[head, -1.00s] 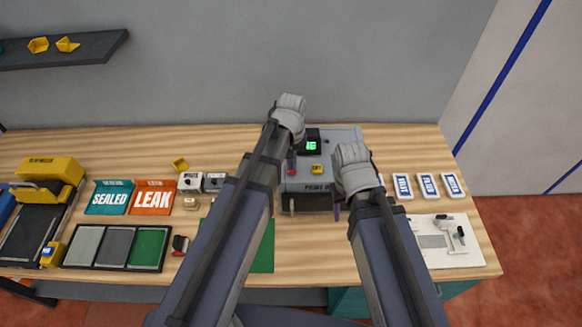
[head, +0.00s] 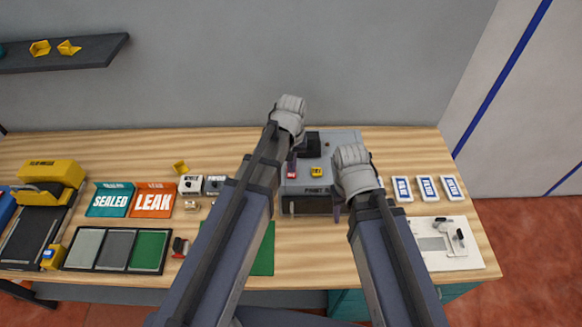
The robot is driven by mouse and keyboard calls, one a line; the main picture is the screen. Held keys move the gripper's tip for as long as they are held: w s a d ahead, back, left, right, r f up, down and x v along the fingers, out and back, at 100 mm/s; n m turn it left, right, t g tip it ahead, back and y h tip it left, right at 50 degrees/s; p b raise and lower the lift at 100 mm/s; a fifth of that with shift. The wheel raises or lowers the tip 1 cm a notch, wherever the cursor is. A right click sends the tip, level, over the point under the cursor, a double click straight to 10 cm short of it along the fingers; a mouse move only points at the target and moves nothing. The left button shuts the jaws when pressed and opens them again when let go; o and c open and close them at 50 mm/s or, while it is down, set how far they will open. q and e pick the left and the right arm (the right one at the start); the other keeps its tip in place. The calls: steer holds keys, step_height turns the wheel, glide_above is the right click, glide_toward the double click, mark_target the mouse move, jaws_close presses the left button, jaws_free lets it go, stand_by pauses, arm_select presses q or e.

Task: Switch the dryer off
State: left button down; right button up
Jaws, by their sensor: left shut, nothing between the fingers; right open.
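The dryer is the grey box (head: 345,142) on the table, partly covered by my arms. Its small black display (head: 312,147) is dark. A red button (head: 291,172) and a yellow button (head: 316,172) sit on its top near the front. My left gripper (head: 291,160) is shut and empty, with its fingertips just above or at the red button; I cannot tell whether they touch. My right gripper (head: 337,212) is open and empty at the dryer's right front, its fingers mostly hidden by its own wrist.
Teal SEALED (head: 110,200) and orange LEAK (head: 154,200) bins stand left. A black tray with grey and green pads (head: 115,249) lies in front of them. Several labelled blue-and-white packs (head: 426,188) and a white board with fittings (head: 447,246) lie right. A green mat (head: 264,252) is partly under my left arm.

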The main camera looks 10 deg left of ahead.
mark_target(292, 175)
arm_select(q)
step_height(292, 175, up, 6)
steer(key=p, duration=0.5)
steer(key=shift+f, duration=0.2)
steer(key=s+d+f+m+b, duration=0.2)
steer(key=s+f+m+b, duration=0.1)
steer(key=s+f+b, duration=0.2)
steer(key=s+d+f+m+y+b, duration=0.1)
steer(key=s+d+f+m+b, duration=0.2)
steer(key=s+f+b, duration=0.3)
steer(key=s, duration=0.3)
steer(key=shift+d, duration=0.25)
steer(key=shift+w, duration=0.1)
